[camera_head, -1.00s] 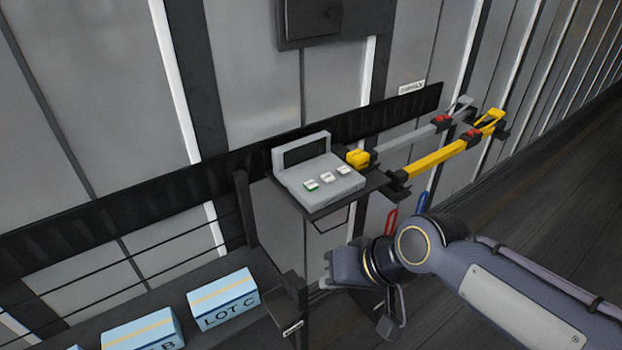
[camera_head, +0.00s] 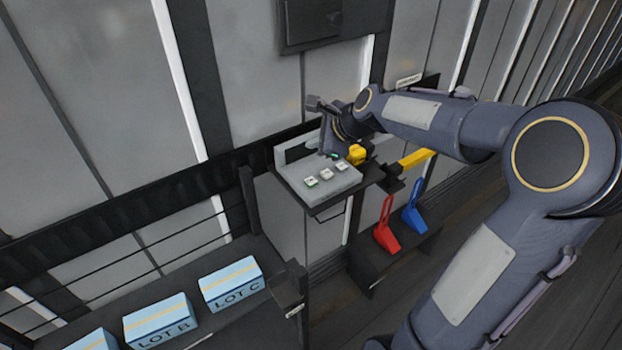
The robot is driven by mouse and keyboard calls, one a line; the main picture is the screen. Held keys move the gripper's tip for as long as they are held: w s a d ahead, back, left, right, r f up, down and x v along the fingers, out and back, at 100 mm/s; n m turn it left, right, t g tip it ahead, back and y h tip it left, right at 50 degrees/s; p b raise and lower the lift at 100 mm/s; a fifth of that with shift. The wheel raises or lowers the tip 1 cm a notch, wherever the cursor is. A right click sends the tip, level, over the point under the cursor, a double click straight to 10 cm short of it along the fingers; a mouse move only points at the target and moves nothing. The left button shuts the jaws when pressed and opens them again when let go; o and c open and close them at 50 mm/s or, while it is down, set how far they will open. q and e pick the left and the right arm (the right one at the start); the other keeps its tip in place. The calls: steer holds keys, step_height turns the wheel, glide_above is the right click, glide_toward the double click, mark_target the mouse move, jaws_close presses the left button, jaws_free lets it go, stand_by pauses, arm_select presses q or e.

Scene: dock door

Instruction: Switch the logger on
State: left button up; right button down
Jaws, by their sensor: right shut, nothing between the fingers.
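The logger (camera_head: 297,174) is a light grey box with a raised back panel, on a small dark shelf at the wall. Three white keys sit on its sloped top: a left key with a green edge (camera_head: 311,182), a middle key (camera_head: 326,174) and a right key (camera_head: 341,167). My right gripper (camera_head: 328,151) is shut and empty, over the back of the logger. It hides most of the raised panel and its dark display. A small green spot shows beside the fingers; I cannot tell what it is. Whether the fingers touch the logger is unclear. My left gripper is not in view.
A yellow block (camera_head: 356,154) stands right beside the logger. A yellow bar (camera_head: 416,159) is partly behind my arm. Red (camera_head: 386,236) and blue (camera_head: 412,215) handled items stand lower right. Blue lot boxes (camera_head: 230,283) sit on the lower left shelf.

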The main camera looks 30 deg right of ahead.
steer(key=shift+f, duration=0.15)
steer(key=b, duration=0.8)
glide_above(315, 182)
step_height(315, 182, down, 8)
steer(key=shift+r, duration=0.2)
steer(key=shift+f, duration=0.45)
stand_by(0.9)
steer(key=shift+f+b, duration=0.35)
steer(key=shift+f, duration=0.1)
steer(key=shift+f+b, duration=0.3)
steer(key=shift+f, duration=0.2)
stand_by(0.8)
steer(key=shift+r, duration=0.1)
steer(key=shift+r+p, duration=0.85)
steer(key=shift+p, duration=0.1)
